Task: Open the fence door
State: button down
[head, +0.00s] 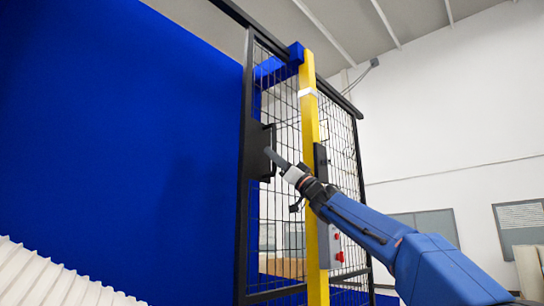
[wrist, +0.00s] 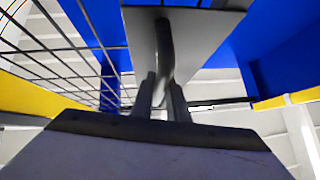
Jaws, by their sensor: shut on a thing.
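The fence door (head: 282,110) is a black-framed wire-mesh panel left of a yellow post (head: 310,130) in the head view. A dark plate (head: 255,150) with a black handle (head: 273,132) is on its left frame bar. My gripper (head: 273,156) reaches the handle from the lower right. In the wrist view, my gripper's two fingers (wrist: 163,84) are shut on the dark handle (wrist: 164,40), with the plate (wrist: 205,40) behind it. The fingertips' exact contact is partly hidden. I cannot tell how far the door stands open.
A large blue panel (head: 120,120) fills the left of the head view. White ribbed material (head: 50,280) is at the lower left.

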jog(key=c, duration=1.7)
grip_release()
jog(key=shift+c, duration=0.2)
jog(key=v, duration=1.7)
jog(key=shift+f, duration=0.15)
jog(key=shift+s+d, duration=0.1)
jog(key=shift+s, duration=0.05)
